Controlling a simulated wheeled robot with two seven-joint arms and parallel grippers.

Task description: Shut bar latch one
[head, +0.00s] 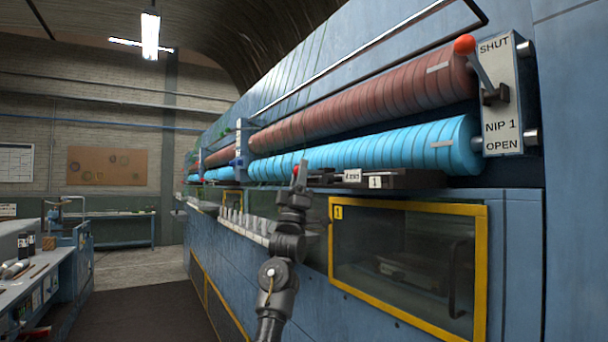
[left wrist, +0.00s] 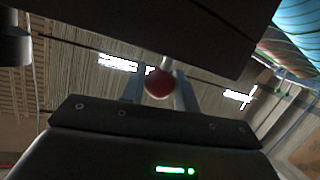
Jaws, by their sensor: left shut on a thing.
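Bar latch one (head: 408,180) is a dark bar below the blue roller, with a white "1" plate and a smaller label that is hard to read. A red ball knob (left wrist: 158,82) sits between the fingers of my left gripper (head: 300,172) at the bar's left end. In the left wrist view, the fingers of my left gripper (left wrist: 159,92) are shut on the knob, and a pale stem runs up behind it. In the head view the gripper mostly hides the knob. My right gripper is in neither view.
The nip lever (head: 480,68) with a red ball points up toward SHUT on the NIP 1 plate (head: 502,100). Below the latch is a yellow-framed window door (head: 400,255) with a dark handle. A workbench (head: 40,275) stands at left; the floor between is clear.

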